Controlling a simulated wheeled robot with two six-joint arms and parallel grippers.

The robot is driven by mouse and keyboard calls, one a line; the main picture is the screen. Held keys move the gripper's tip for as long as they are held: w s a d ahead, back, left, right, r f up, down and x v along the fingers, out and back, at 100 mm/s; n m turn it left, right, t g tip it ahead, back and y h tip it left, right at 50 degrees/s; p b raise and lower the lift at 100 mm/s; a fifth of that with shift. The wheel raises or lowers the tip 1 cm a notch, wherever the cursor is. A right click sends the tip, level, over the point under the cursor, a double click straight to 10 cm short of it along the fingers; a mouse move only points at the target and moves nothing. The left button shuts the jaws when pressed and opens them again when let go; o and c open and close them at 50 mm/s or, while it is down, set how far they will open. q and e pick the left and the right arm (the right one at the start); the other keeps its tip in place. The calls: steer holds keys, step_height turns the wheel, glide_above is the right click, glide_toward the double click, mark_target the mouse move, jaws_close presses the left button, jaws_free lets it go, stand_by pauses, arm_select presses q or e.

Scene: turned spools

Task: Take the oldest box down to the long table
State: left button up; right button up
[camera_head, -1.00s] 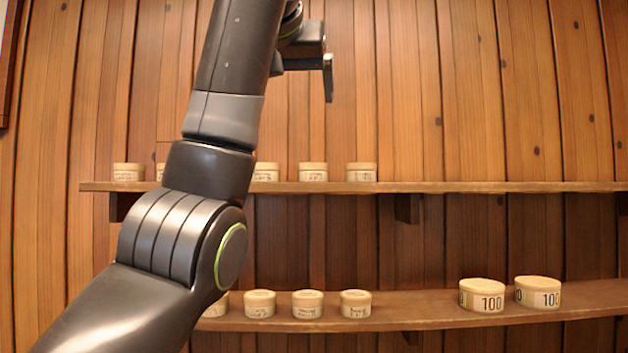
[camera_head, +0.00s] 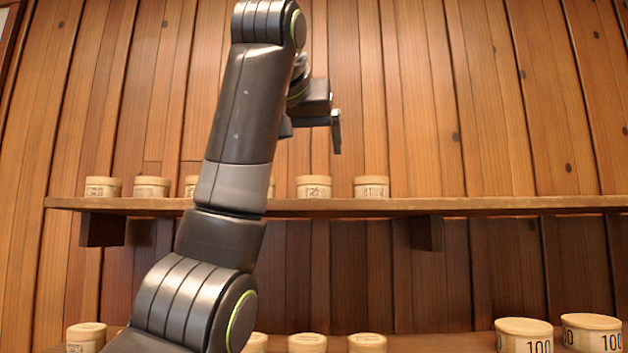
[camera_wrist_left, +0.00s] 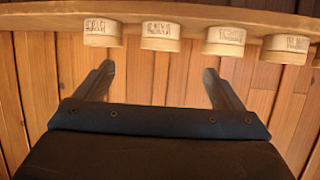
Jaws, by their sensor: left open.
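Small round pale boxes with dark labels stand in a row on the upper shelf, among them one at the left end (camera_head: 103,187), one right of my arm (camera_head: 314,187) and one at the right end (camera_head: 371,187). The label writing is too small to read surely, so I cannot tell which is oldest. My left gripper (camera_head: 337,148) is open and empty, above the row in the head view. In the left wrist view, its spread fingers (camera_wrist_left: 158,70) point towards boxes (camera_wrist_left: 160,36) that appear upside down, apart from them. My left arm hides part of the row. The long table is not in view.
The upper shelf (camera_head: 500,205) is bare to the right of the row. A lower shelf (camera_head: 450,344) carries more small boxes (camera_head: 307,343) and two larger tubs marked 100 (camera_head: 524,335). A plank wall (camera_head: 430,90) stands behind; brackets (camera_head: 426,233) hold the upper shelf.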

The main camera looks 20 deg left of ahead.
mark_target(311, 177)
arm_select(q)
steer(key=p+x, duration=0.4)
steer(key=x, duration=0.4)
steer(key=shift+w+f+p, duration=0.1)
steer(key=shift+w+p, duration=0.15)
steer(key=shift+p, duration=0.15)
steer(key=shift+w+a+f, duration=0.1)
steer(key=shift+w+f, duration=0.05)
steer(key=shift+w, duration=0.15)
steer(key=shift+w+a+p, duration=0.1)
steer(key=shift+w+p, duration=0.45)
steer(key=shift+p, duration=0.05)
steer(key=p+x, duration=0.2)
steer(key=x, duration=0.1)
steer(key=shift+w+a+f, duration=0.1)
steer(key=shift+w+f, duration=0.1)
steer(key=shift+w, duration=0.1)
steer(key=shift+w+f, duration=0.1)
steer(key=shift+w, duration=0.05)
steer(key=shift+c, duration=1.1)
steer(key=c, duration=0.8)
steer(key=shift+c, duration=0.2)
arm_select(e)
step_height(311, 177, up, 9)
steer(key=w, duration=0.1)
steer(key=shift+w, duration=0.1)
